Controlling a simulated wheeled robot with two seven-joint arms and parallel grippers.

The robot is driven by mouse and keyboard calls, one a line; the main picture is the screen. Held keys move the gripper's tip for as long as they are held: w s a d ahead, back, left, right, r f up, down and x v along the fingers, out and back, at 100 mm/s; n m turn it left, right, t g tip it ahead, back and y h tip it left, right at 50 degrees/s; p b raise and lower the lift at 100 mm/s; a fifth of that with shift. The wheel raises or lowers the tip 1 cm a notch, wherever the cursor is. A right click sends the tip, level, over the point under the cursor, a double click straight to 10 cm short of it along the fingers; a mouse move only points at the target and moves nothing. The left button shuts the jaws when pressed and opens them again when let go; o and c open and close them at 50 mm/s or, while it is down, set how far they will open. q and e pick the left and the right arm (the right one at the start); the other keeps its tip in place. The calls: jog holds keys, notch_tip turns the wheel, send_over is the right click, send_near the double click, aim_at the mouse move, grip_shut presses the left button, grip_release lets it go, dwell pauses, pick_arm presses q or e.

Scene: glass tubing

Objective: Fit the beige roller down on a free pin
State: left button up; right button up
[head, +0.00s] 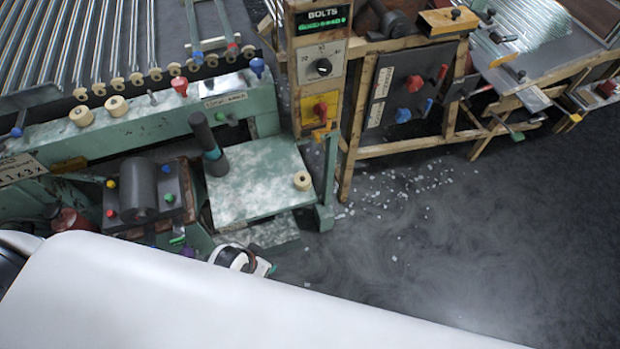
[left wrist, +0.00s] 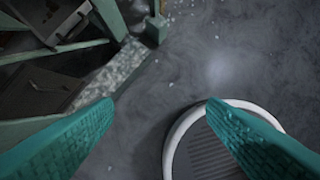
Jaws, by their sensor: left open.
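A beige roller (head: 302,181) stands near the right edge of the pale green worn table (head: 255,200) in the head view. Two similar beige rollers, a left one (head: 81,116) and a right one (head: 116,106), sit on the green rail (head: 150,122) behind. A bare thin pin (head: 152,97) stands on that rail to their right. My left gripper (left wrist: 160,105) shows its two teal fingers wide apart in the left wrist view, with nothing between them but dark floor. No roller shows in that view. My right gripper is not in view.
A wooden post with a control panel (head: 320,65) rises behind the table. White bits (head: 400,188) litter the floor.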

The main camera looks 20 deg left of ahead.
pick_arm(q)
jog(key=w+d+r+m+t+h, duration=0.1)
jog(key=w+r, duration=0.2)
jog(key=r, duration=0.3)
jog(key=w+d+r+m+t+h, duration=0.1)
jog(key=w+r, duration=0.2)
jog(key=r, duration=0.3)
jog(key=m+t+h, duration=0.2)
jog(key=t+h, duration=0.1)
send_near(305, 178)
jog(key=shift+s+a+r, duration=0.25)
jog(key=shift+s, duration=0.35)
jog(key=shift+s+a+r, duration=0.3)
jog(key=shift+s, duration=0.25)
jog(key=shift+w+d, duration=0.1)
jog(key=shift+w, duration=0.25)
jog(key=x, duration=1.1)
jog(key=shift+w+f, duration=0.15)
jog(key=shift+w, duration=0.1)
jog(key=shift+c, duration=0.4)
jog(key=c, duration=1)
